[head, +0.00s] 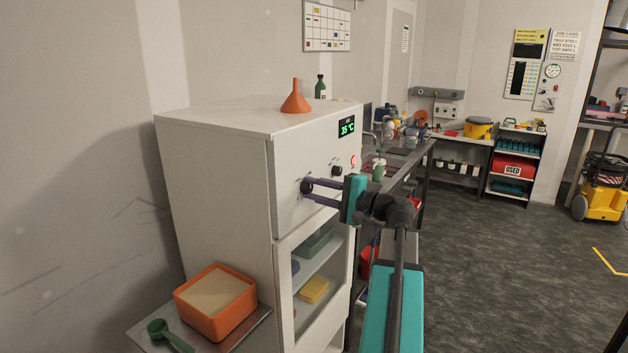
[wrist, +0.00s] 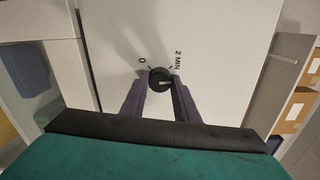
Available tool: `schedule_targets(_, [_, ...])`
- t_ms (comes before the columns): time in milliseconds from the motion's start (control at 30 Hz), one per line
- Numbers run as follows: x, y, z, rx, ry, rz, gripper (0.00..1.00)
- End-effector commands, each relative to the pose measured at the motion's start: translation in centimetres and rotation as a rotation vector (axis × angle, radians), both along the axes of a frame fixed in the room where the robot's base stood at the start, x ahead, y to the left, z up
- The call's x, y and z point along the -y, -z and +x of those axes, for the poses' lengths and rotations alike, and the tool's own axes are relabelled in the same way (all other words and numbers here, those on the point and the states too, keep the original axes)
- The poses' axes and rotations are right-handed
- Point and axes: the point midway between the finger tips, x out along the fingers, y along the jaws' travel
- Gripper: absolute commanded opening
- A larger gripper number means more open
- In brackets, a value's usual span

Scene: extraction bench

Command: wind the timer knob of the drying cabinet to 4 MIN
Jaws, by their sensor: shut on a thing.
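The drying cabinet (head: 212,180) is a tall white box with a glass door and a green display reading 35 °C. Its timer knob (wrist: 160,74) is round and black, with a pale pointer mark; "0" stands on its left and "2 MIN" on its right. I cannot surely tell which way the mark points. No 4 MIN label shows; that part of the dial is hidden or out of sight. My gripper (wrist: 161,80) has its purple fingers on both sides of the knob, shut on it. In the head view my gripper (head: 309,191) reaches the cabinet's front panel from the right.
An orange funnel (head: 295,100) and a green bottle (head: 320,88) are at the cabinet top. An orange tub (head: 214,322) stands in front.

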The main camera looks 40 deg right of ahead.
Motion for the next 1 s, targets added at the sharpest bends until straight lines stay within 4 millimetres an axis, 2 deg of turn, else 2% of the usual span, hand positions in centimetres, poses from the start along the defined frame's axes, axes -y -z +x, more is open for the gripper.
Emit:
schedule_targets(33, [0.22, -0.58, 0.01, -0.003, 0.007, 0.028, 0.05])
schedule_targets(1000, [0.24, -0.40, 0.01, -0.118, 0.006, 0.503, 0.05])
